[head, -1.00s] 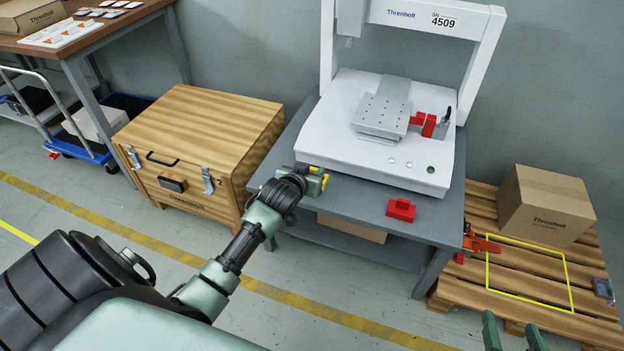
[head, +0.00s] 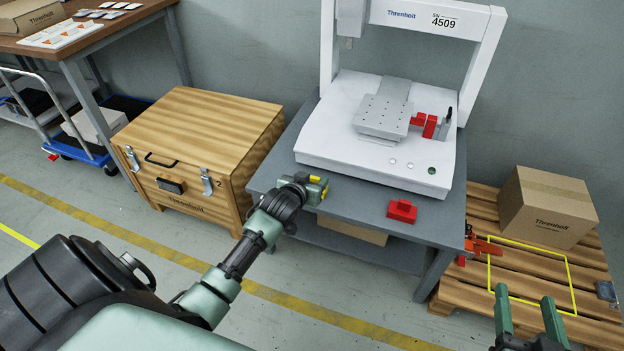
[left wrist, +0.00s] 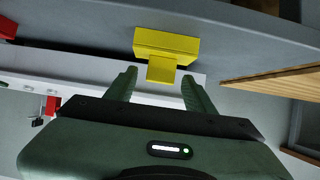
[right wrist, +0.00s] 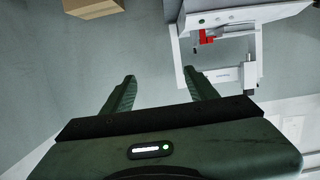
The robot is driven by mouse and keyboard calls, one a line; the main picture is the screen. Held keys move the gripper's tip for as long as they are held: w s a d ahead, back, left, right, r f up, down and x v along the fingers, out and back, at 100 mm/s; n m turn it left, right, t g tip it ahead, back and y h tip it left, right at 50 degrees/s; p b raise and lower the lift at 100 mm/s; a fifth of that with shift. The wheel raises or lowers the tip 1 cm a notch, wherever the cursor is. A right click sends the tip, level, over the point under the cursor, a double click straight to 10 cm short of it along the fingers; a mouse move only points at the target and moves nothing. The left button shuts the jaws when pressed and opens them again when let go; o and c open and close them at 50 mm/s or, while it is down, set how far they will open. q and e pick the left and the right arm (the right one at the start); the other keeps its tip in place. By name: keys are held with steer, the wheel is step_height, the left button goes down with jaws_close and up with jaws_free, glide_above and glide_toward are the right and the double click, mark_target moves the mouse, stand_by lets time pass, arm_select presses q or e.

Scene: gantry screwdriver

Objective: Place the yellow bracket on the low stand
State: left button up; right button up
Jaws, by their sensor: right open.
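The yellow bracket (head: 325,190) is at the front left edge of the low grey table (head: 350,201), which looks like the low stand; my left gripper (head: 314,185) partly hides it. In the left wrist view the bracket (left wrist: 166,43) is a wide yellow block with a narrower tab facing my gripper. The tab lies between the open left fingertips (left wrist: 159,76), with a gap on each side. I cannot tell whether the bracket rests on the table. My right gripper (head: 527,292) is open and empty in front of the pallet; its fingers also show in the right wrist view (right wrist: 158,78).
A white gantry machine (head: 375,170) with red blocks on its bed fills the table's back. A red block (head: 401,211) sits near the front edge. A wooden crate (head: 200,140) stands left; a pallet (head: 520,270) with a carton (head: 547,208) stands right.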

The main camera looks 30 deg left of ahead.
arm_select(q)
steer(key=shift+r, duration=0.1)
steer(key=shift+s+r, duration=0.15)
steer(key=p+v, duration=0.4)
steer(key=v, duration=0.8)
steer(key=s+d+f+m+g+h, duration=0.1)
steer(key=s+d+m+g, duration=0.1)
steer(key=s+d+g, duration=0.2)
steer(key=s+d+f+m+g+h, duration=0.2)
steer(key=s+d, duration=0.9)
steer(key=s, duration=0.7)
steer(key=shift+m+g, duration=0.4)
steer(key=shift+g, duration=0.5)
arm_select(e)
steer(key=s+d+f+g+h, duration=0.1)
steer(key=s+d+f+g, duration=0.2)
steer(key=s+f+g, duration=0.2)
steer(key=s+d+f+g+h, duration=0.2)
steer(key=s+f+g, duration=0.4)
steer(key=s, duration=0.4)
steer(key=shift+s+d+f+m, duration=0.3)
steer(key=shift+s+d+f, duration=0.15)
steer(key=shift+f, duration=0.45)
